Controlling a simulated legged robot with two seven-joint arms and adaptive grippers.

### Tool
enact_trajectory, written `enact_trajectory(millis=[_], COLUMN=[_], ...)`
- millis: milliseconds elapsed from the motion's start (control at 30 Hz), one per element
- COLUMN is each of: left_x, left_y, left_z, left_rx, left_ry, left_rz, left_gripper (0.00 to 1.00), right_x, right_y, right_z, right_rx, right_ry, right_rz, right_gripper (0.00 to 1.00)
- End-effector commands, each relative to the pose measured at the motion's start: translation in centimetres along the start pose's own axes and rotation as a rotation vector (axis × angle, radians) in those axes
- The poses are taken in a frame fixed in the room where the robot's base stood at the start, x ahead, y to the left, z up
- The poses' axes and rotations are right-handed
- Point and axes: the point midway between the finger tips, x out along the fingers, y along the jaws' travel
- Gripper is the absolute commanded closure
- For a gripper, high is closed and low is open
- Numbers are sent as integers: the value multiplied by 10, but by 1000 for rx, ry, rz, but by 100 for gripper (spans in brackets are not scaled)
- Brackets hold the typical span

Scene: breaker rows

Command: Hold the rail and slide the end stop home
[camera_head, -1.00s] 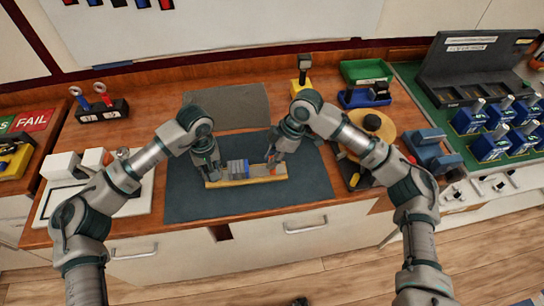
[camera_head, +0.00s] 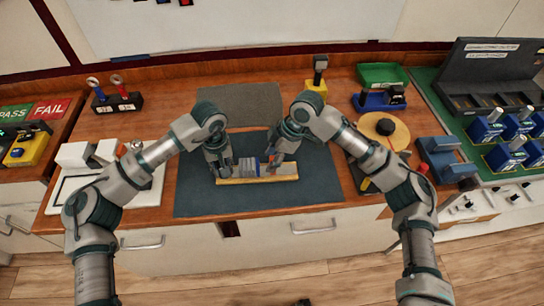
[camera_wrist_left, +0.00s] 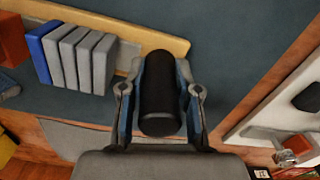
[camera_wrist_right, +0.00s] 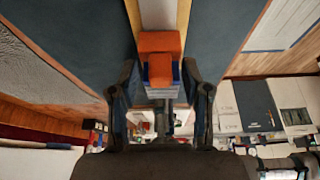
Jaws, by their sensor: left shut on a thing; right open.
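The rail (camera_head: 285,177) lies on a yellow wooden base on the dark mat. Several grey breakers (camera_head: 246,168) and a blue one (camera_wrist_left: 40,52) sit side by side on it. The orange end stop (camera_wrist_right: 160,45) is close beside the blue breaker; I cannot tell whether they touch. My left gripper (camera_head: 222,170) is shut on a black cylindrical grip (camera_wrist_left: 160,95) at the rail's left end. My right gripper (camera_head: 275,163) is open, low over the rail; its fingers (camera_wrist_right: 158,90) stand either side of the end stop, which they partly hide in the head view.
The dark mat (camera_head: 200,195) is clear around the rail. A round wooden piece (camera_head: 372,128), a blue holder (camera_head: 440,160) and a green tray (camera_head: 382,75) stand to the right. A white tray (camera_head: 70,195) lies left. Blue breaker units (camera_head: 485,130) stand far right.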

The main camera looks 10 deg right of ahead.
Motion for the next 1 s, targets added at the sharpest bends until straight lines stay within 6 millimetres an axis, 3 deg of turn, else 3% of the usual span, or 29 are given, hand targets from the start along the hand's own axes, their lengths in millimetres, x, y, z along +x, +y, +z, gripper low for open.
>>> enact_trajectory(millis=[167, 600, 767, 1000], left_x=[-1, -1, -1, -1], left_y=[0, -1, -1, -1], left_z=[-1, -1, -1, -1], left_rx=[-3, -4, -4, -4], left_ry=[2, 2, 2, 2], left_rz=[1, 0, 0, 0], left_gripper=[100, 100, 100, 100], right_x=[-14, -103, -116, -119], right_y=[1, 2, 2, 2], right_z=[0, 0, 0, 0], right_rx=[1, 1, 1, 0], right_ry=[0, 1, 1, 0], right_rz=[2, 1, -1, -2], right_gripper=[52, 52, 52, 52])
